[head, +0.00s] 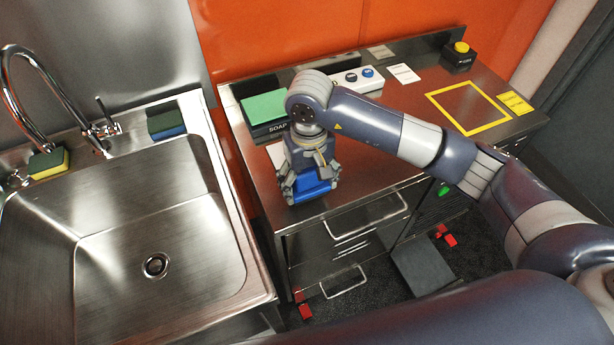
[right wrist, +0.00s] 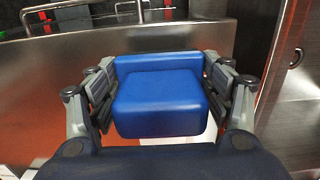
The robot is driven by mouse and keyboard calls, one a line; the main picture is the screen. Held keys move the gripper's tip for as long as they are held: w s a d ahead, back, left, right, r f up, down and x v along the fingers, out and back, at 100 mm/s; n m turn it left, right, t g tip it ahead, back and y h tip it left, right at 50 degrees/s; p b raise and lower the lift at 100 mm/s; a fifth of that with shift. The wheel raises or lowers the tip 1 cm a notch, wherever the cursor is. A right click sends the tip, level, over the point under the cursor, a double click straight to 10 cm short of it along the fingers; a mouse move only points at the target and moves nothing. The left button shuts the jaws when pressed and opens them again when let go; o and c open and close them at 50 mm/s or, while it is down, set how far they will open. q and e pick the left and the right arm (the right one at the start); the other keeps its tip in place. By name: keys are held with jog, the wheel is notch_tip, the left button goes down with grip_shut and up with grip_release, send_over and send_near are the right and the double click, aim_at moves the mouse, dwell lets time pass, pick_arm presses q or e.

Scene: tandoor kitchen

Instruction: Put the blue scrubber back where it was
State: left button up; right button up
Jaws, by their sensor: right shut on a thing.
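My right gripper (head: 309,190) is shut on the blue scrubber (head: 318,192), a plain blue block, near the front left corner of the steel counter. In the right wrist view, the blue scrubber (right wrist: 160,100) sits between the two fingers of my right gripper (right wrist: 160,92), which grip it from both sides. In the head view the gripper hides much of the scrubber. I cannot tell whether its underside touches the counter. A white card (head: 276,155) lies on the counter beside the gripper, partly hidden. My left gripper is not in view.
The sink (head: 125,215) is at left, with a blue-and-green sponge (head: 167,121) and a yellow-and-green sponge (head: 47,163) on its rim. A green pad (head: 264,107) lies on the soap unit (head: 268,131). A yellow square outline (head: 468,127) marks clear counter at right.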

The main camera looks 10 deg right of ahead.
aim_at(307, 184)
jog(key=shift+w, duration=1.05)
notch_tip(307, 184, down, 3)
jog(key=shift+f+p, duration=0.1)
jog(key=shift+p, duration=1.1)
jog(key=shift+d+f, duration=0.1)
jog(key=shift+f, duration=0.1)
jog(key=shift+w, duration=0.1)
jog(key=shift+f, duration=0.2)
jog(key=o, duration=1)
jog(key=shift+r, duration=0.1)
